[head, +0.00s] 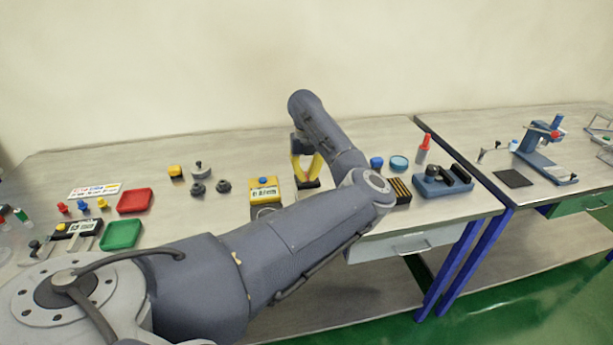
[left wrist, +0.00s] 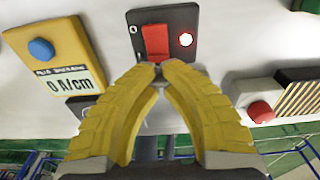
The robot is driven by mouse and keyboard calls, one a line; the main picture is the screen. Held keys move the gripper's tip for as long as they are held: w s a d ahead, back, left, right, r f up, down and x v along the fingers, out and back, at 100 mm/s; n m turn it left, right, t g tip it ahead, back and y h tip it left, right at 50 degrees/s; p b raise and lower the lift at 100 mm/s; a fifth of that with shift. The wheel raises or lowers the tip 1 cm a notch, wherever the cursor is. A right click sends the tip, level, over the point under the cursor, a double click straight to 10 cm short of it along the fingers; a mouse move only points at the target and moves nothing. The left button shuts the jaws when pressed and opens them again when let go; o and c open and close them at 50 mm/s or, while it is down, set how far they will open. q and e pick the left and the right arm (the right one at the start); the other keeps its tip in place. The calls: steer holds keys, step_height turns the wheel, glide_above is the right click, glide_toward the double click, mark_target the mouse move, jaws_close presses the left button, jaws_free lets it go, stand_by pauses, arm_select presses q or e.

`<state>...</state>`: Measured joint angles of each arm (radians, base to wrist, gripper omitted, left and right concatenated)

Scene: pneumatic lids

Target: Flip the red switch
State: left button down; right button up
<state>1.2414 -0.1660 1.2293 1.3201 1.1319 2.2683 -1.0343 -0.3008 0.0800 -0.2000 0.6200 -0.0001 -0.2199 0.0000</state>
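The red switch (left wrist: 155,42) is a red rocker on a small black box (left wrist: 178,18), with a lit indicator light (left wrist: 186,40) to its right. My left gripper (left wrist: 159,72) has yellow fingers whose tips meet, with nothing visible between them. The tips are at the lower edge of the red switch in the left wrist view; I cannot tell whether they touch it. In the head view my left gripper (head: 310,178) points down over the dark box, and the red switch is hidden there. My right gripper is not in view.
A yellow box with a blue button (left wrist: 41,49) and a display stands left of the switch box. A grey box with a red button (left wrist: 261,111) is to the right. Red (head: 135,201) and green (head: 121,234) trays lie farther left on the table.

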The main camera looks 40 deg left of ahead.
arm_select(q)
step_height(320, 180, up, 14)
steer(key=s+d, duration=0.1)
steer(key=shift+s+d, duration=0.15)
steer(key=shift+d, duration=0.1)
steer(key=shift+f, duration=0.1)
stand_by(0.4)
